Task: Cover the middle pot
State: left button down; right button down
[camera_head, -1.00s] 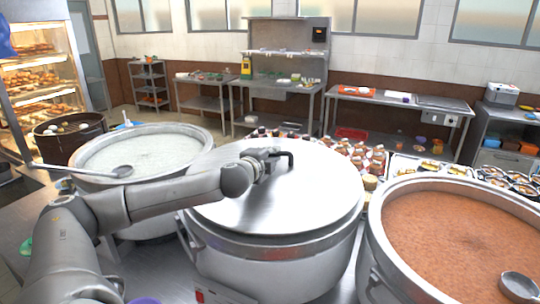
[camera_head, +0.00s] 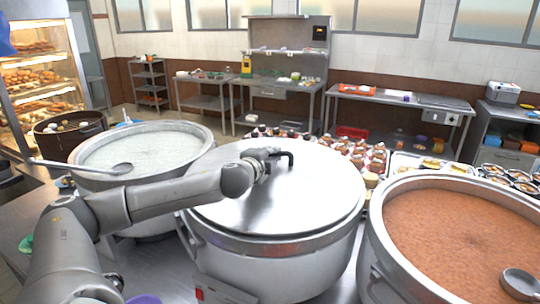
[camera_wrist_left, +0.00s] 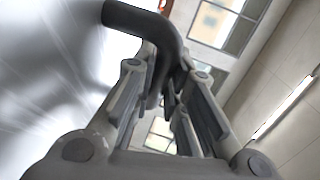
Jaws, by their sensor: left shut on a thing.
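The middle pot (camera_head: 270,262) is a large metal stockpot at the centre of the head view. A round metal lid (camera_head: 300,207) lies over its mouth and hides the inside; it looks level. My left gripper (camera_head: 275,160) is shut on the lid's dark bent handle (camera_head: 289,157). The left wrist view shows the handle (camera_wrist_left: 150,25) running down between the two fingers (camera_wrist_left: 165,110), with the shiny lid (camera_wrist_left: 50,70) at the left. My right gripper is in neither view.
An open pot of white congee (camera_head: 150,155) with a ladle (camera_head: 122,168) stands at left. An open pot of reddish-brown congee (camera_head: 465,235) with a ladle (camera_head: 519,282) stands at right. Several jars (camera_head: 365,158) and bowl trays (camera_head: 495,172) sit behind. Steel tables (camera_head: 400,98) line the back wall.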

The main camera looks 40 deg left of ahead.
pick_arm(q)
jog(key=shift+f, duration=0.15)
dwell(0.4)
dwell(0.4)
jog(key=c, duration=1.4)
grip_release()
jog(key=shift+d, duration=0.1)
jog(key=shift+s+f, duration=0.1)
jog(key=shift+f, duration=0.15)
jog(key=shift+v, duration=6.05)
jog(key=shift+r, duration=0.2)
jog(key=shift+r, duration=0.1)
